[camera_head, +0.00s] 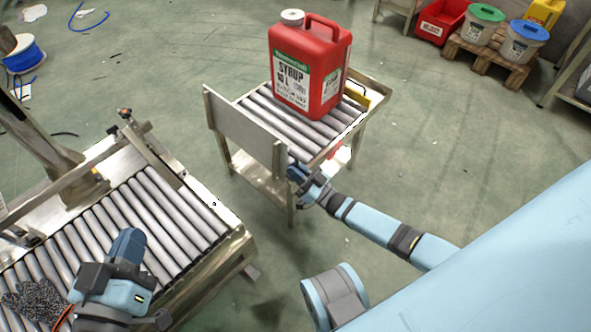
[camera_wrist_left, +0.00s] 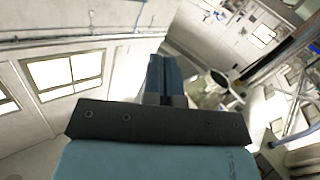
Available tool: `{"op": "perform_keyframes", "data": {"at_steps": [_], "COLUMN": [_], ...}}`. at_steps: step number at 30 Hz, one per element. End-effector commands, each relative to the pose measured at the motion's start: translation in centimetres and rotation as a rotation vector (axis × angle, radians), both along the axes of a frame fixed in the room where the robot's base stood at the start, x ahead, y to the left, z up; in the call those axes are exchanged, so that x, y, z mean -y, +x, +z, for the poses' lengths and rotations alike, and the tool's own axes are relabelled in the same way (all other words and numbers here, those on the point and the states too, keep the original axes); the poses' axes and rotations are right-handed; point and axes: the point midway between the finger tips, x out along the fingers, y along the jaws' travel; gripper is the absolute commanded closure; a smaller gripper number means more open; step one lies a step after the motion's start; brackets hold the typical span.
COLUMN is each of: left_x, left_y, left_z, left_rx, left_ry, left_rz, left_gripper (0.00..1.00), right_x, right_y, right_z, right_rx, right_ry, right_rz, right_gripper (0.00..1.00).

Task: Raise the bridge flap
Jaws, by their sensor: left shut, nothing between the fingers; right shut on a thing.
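A grey metal plate, which looks like the bridge flap (camera_head: 240,122), is roughly vertical at the left end of the far roller table (camera_head: 325,148). I cannot tell whether it hangs or stands from its hinge. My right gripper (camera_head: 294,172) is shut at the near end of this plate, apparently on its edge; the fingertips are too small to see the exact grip. My left gripper (camera_head: 129,236) is shut and empty above the near roller conveyor (camera_head: 190,212), well apart from the flap. Its closed fingers (camera_wrist_left: 160,78) also show in the left wrist view.
A red syrup canister (camera_head: 323,68) stands on the far table's rollers. A floor gap separates the two roller tables. A dark glove (camera_head: 38,303) lies at the lower left. Buckets (camera_head: 483,25) on a pallet stand at the back right.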

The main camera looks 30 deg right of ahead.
Motion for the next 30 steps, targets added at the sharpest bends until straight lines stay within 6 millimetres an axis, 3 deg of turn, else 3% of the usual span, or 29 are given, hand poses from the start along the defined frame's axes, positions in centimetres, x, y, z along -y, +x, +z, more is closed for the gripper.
{"op": "perform_keyframes", "data": {"at_steps": [2, 3, 5, 6, 17, 30], "left_x": [0.0, 0.0, 0.0, 0.0, -0.1, -0.2], "left_y": [0.0, 0.0, 0.0, 0.0, -0.1, 0.0], "left_z": [0.0, 0.0, 0.0, 0.0, 0.1, 2.5], "left_rx": [0.000, 0.000, 0.001, 0.000, 0.003, 0.067], "left_ry": [0.000, 0.000, 0.001, 0.001, 0.011, -0.031], "left_rz": [0.000, 0.000, -0.001, -0.001, -0.005, 0.022], "left_gripper": [1.00, 1.00, 1.00, 1.00, 1.00, 1.00], "right_x": [0.3, 0.3, 0.2, 0.2, 0.5, 4.5], "right_y": [0.1, 0.1, 0.1, 0.1, -0.6, -7.9], "right_z": [0.0, 0.0, 0.0, 0.0, -0.3, -4.0], "right_rx": [-0.002, -0.002, -0.002, -0.001, -0.002, -0.005], "right_ry": [0.004, 0.004, 0.004, 0.003, 0.000, -0.001], "right_rz": [-0.003, -0.004, -0.004, -0.003, -0.003, -0.003], "right_gripper": [1.00, 0.80, 0.66, 0.65, 0.65, 0.65]}}
